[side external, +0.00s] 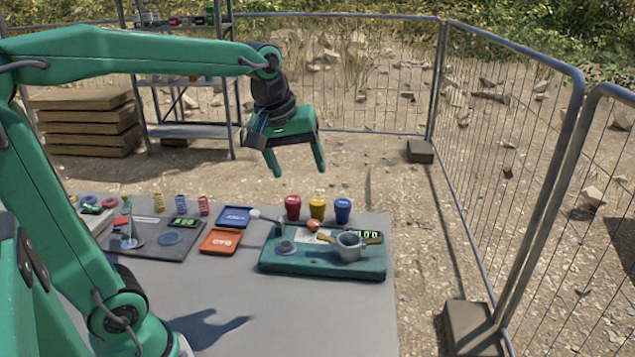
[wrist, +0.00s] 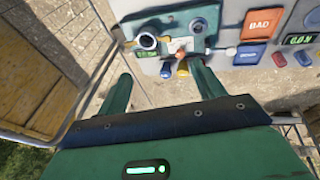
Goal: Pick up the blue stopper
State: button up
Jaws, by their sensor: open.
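The blue stopper (side external: 342,211) stands upright at the back edge of the grey table, at the right end of a row with a yellow stopper (side external: 317,208) and a red stopper (side external: 293,207). In the wrist view the blue stopper (wrist: 166,70) shows between the fingers, beside the yellow one (wrist: 182,69). My gripper (side external: 299,173) is open and empty, in the air above the row, with its fingers pointing down. It also shows in the wrist view (wrist: 165,72), with a finger on each side. The right finger may hide the red stopper there.
A green tray (side external: 285,262) with a grey cup (side external: 349,246), an orange ball (side external: 313,226) and a display stands just in front of the stoppers. Blue (side external: 234,217) and orange (side external: 220,241) trays lie left of it. Mesh fencing (side external: 520,130) and a metal shelf (side external: 180,82) stand beyond the table.

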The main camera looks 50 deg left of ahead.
jog(key=w+a+f+n+g, duration=0.1)
jog(key=w+a+n, duration=0.25)
jog(key=w, duration=0.35)
jog(key=n+g, duration=0.3)
jog(key=n, duration=1.1)
send_over(343, 203)
notch_tip(343, 203, down, 15)
jog(key=shift+s, duration=0.15)
jog(key=shift+w+a+f+n, duration=0.2)
jog(key=shift+f+n, duration=0.05)
jog(key=shift+f, duration=1.5)
jog(key=shift+d+f, duration=0.1)
jog(key=shift+f, duration=2.5)
